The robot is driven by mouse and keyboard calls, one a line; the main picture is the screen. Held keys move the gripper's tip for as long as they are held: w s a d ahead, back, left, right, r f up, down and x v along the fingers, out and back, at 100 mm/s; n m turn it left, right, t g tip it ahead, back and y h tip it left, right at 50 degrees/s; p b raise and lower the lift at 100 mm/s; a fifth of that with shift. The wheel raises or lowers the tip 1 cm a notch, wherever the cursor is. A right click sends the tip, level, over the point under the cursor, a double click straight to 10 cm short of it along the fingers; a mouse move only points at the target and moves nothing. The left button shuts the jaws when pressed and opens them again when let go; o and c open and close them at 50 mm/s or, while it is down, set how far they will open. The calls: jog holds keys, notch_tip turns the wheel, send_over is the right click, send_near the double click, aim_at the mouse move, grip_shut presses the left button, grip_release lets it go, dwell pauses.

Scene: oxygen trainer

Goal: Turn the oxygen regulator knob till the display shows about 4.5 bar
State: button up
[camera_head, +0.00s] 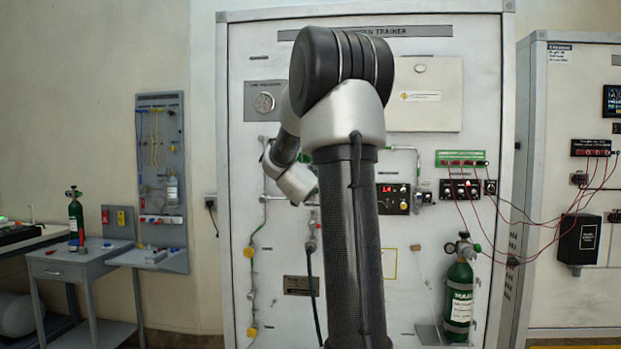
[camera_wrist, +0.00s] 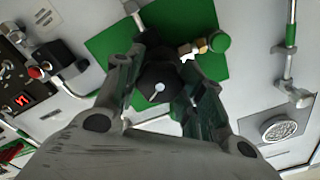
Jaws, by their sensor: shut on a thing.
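In the wrist view, the dark regulator knob (camera_wrist: 160,88) sits in front of a green plate, with a pale pointer mark on its face. My gripper (camera_wrist: 160,74) has one finger on each side of the knob and is shut on it. A display with red digits (camera_wrist: 22,100) is at the left edge of the wrist view, tilted and too small to read surely. The head view shows a red-lit display (camera_head: 393,188) on the trainer panel, also not readable. My arm hides the knob and my gripper there.
The white trainer panel (camera_head: 270,220) stands behind my arm. A green cylinder (camera_head: 460,295) stands at its lower right. Red cables (camera_head: 530,222) run to the right-hand cabinet. A round grille (camera_wrist: 280,130) and a pipe (camera_wrist: 290,60) are right of my gripper in the wrist view.

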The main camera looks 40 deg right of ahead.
jog(key=shift+m, duration=1.1)
jog(key=o, duration=1)
